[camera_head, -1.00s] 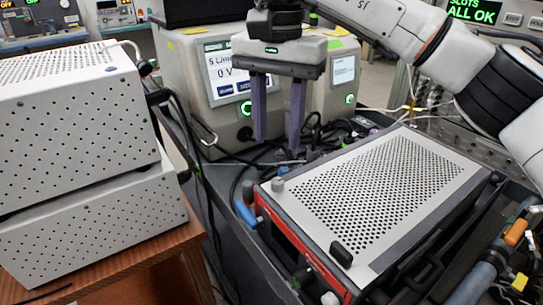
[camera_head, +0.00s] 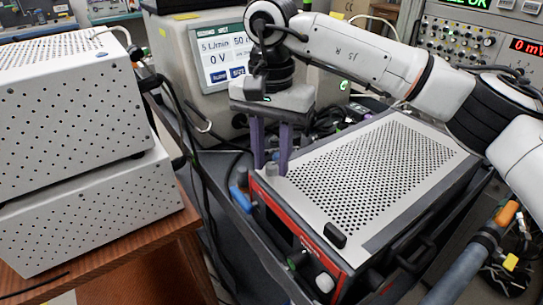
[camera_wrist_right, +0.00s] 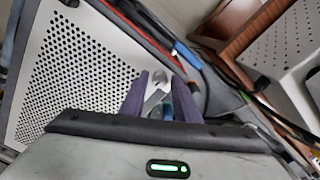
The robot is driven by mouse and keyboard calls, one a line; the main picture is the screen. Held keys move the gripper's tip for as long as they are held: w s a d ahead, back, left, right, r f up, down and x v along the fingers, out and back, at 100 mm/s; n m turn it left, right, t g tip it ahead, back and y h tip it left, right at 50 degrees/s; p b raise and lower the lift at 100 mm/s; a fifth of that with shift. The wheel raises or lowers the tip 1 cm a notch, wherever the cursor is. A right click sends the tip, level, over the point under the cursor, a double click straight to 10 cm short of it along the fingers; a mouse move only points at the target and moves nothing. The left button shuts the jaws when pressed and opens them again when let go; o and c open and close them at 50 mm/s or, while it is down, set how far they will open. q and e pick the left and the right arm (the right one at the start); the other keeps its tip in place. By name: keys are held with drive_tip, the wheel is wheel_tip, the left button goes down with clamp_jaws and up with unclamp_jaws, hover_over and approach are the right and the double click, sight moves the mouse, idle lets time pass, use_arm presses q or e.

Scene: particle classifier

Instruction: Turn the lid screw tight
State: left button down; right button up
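The lid screw (camera_head: 271,169) is a small grey knob at the near left corner of the perforated grey lid (camera_head: 350,205) on the red-fronted box. My right gripper (camera_head: 272,158) points down over this corner, its two purple fingers apart, one on either side of the screw. In the right wrist view the screw (camera_wrist_right: 160,76) shows between the two fingertips (camera_wrist_right: 160,86). The fingers look open, and I see no clear contact with the screw. My left gripper is in neither view.
A black latch (camera_head: 335,235) sits on the lid's near edge. A beige instrument with a screen (camera_head: 225,60) stands behind. Stacked perforated white boxes (camera_head: 80,200) stand on a wooden table at left. Dark cables lie between the tables.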

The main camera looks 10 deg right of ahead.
clamp_jaws()
